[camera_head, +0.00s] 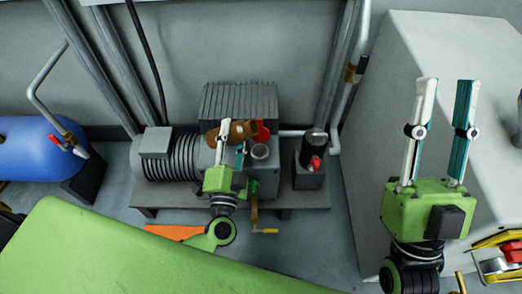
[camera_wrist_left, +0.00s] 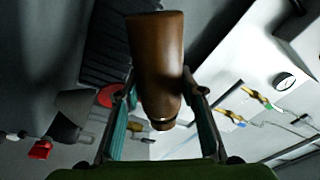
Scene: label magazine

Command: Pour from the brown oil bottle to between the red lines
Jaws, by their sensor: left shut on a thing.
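My left gripper (camera_head: 231,140) is shut on the brown oil bottle (camera_head: 243,129), over the middle of the machine on the low bench. The bottle lies well over on its side in the head view. In the left wrist view the bottle (camera_wrist_left: 157,60) sits between the two fingers, its narrow end towards the gripper's base. I cannot make out any oil flowing, and no red lines or oil level can be made out. My right gripper (camera_head: 440,132) is open and empty, at the right.
A finned block (camera_head: 238,98) stands behind the bottle, with a red round part (camera_head: 262,133) beside it. A ribbed motor (camera_head: 172,157) is at left and a black cylinder (camera_head: 314,148) at right. A large white cabinet (camera_head: 460,50) fills the right side; a blue tank (camera_head: 35,148) is far left.

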